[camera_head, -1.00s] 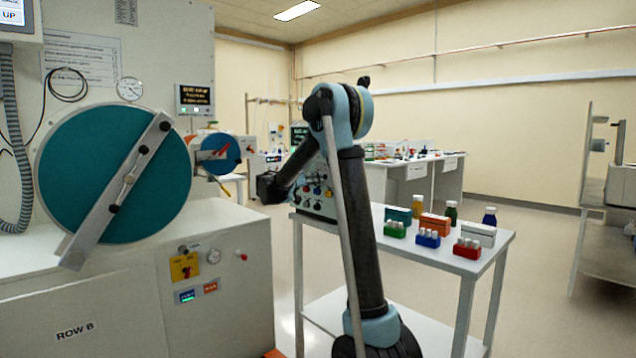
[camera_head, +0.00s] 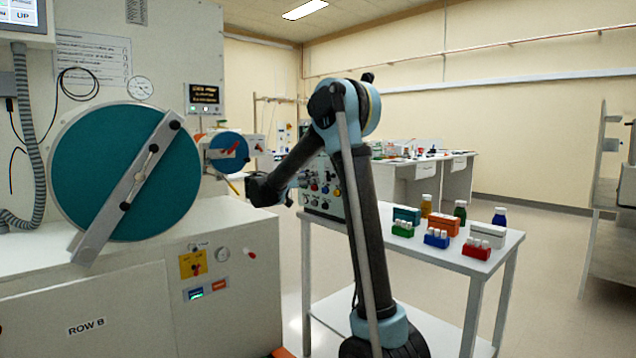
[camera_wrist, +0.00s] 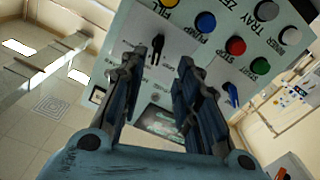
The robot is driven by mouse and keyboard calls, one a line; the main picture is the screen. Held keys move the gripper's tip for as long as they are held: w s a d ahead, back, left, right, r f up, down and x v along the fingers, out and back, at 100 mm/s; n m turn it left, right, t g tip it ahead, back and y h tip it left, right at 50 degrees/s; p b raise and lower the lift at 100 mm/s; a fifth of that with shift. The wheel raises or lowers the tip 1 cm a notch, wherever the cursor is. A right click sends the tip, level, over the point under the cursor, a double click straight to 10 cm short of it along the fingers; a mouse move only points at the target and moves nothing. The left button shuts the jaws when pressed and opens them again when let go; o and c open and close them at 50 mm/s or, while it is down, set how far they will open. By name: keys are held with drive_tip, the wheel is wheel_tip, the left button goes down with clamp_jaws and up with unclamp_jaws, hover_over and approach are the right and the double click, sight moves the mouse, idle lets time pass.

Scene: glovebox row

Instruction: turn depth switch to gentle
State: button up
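A control panel (camera_head: 322,192) stands on the white cart, behind my arm. In the wrist view the tilted grey panel (camera_wrist: 205,68) fills the top, with coloured buttons, a black selector switch (camera_wrist: 157,50) and a blue lever switch (camera_wrist: 231,93). I cannot read which switch is labelled depth, nor its setting. My gripper (camera_wrist: 168,57) is open and empty, its fingers pointing at the panel; the black switch shows close to the left fingertip, and I cannot tell if they touch. In the head view my gripper (camera_head: 260,190) is small and dark, left of the panel.
The cart top (camera_head: 400,262) holds bottles, boxes and vial racks, including a red rack (camera_head: 477,249). A cabinet (camera_head: 130,300) with a large teal disc (camera_head: 105,185) stands at the left. A shelf unit (camera_head: 602,215) is at the far right.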

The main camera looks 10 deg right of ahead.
drive_tip(key=shift+v, duration=2.1)
